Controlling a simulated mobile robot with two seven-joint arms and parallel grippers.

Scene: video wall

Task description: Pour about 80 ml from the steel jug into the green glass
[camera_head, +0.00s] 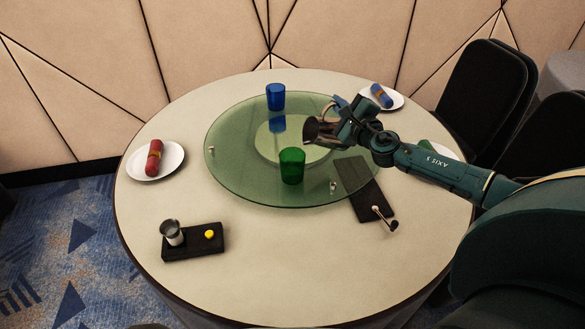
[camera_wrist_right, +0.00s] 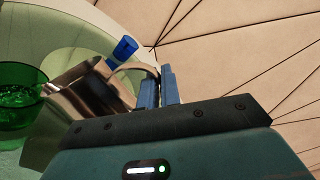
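The green glass (camera_head: 292,167) stands upright on the front part of the glass turntable (camera_head: 230,165). It also shows at the left edge of the right wrist view (camera_wrist_right: 18,118), with what looks like a liquid surface inside. My right gripper (camera_head: 343,122) is shut on the handle of the steel jug (camera_head: 312,130). In the right wrist view the steel jug (camera_wrist_right: 92,88) is tilted toward the green glass, its body close to the rim. I cannot tell whether they touch or whether liquid is flowing. My left gripper is not in view.
A blue glass (camera_head: 276,97) stands farther back on the turntable. A black tray (camera_head: 195,252) with a steel cup (camera_head: 172,232) and a yellow item sits front left. A dark board (camera_head: 357,183) lies at right. Plates with rolled napkins (camera_head: 153,160) sit around the table; its front is clear.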

